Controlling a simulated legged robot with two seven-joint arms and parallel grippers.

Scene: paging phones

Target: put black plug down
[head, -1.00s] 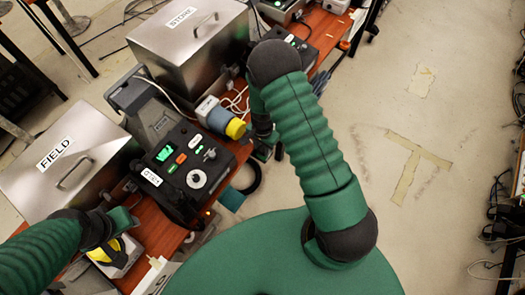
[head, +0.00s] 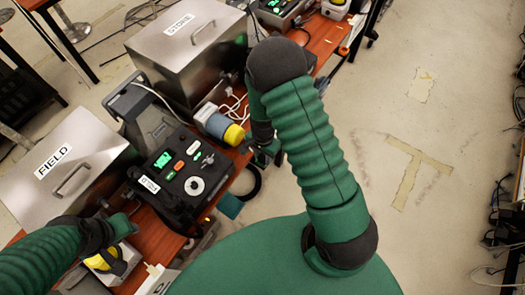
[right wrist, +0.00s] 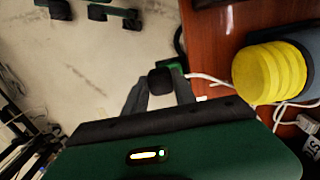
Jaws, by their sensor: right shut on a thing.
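My right gripper (right wrist: 158,92) is shut on a small black plug (right wrist: 160,78), which shows between its fingertips in the right wrist view. The plug is held beside the edge of the wooden table (right wrist: 212,60), with the floor in the picture behind it. In the head view the right gripper (head: 268,157) is at the table's right edge, partly hidden by my forearm, and I cannot make out the plug there. My left gripper (head: 122,222) is at the lower left, near a yellow-and-black item (head: 108,258); its fingers are not clear.
A blue cylinder with a yellow end (head: 234,134) lies close beside the right gripper, with white cables (right wrist: 208,80) nearby. A black phone console (head: 180,170) and metal boxes labelled FIELD (head: 95,140) and STORE (head: 165,45) crowd the table. Floor at right is open.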

